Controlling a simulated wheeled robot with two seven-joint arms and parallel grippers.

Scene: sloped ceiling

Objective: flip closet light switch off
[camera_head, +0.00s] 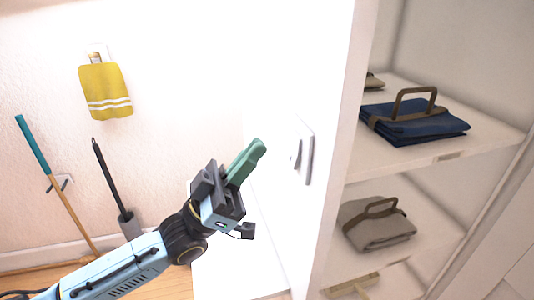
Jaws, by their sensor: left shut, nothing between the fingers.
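The light switch (302,151) is a white plate with a rocker on the white side wall of the closet, right of the picture's middle. Whether its rocker is on or off I cannot tell. My left gripper (258,148) has green fingers and is shut and empty. In the picture its fingertips are a short way left of the switch, apart from it. The arm comes in from the lower left. My right gripper is not in view.
The closet shelf (497,131) on the right holds a folded blue bag (420,128); a grey bag (385,232) lies below. A yellow towel (104,92) hangs on the left wall. A teal-handled pole (36,147) and a black-handled tool (108,178) lean there.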

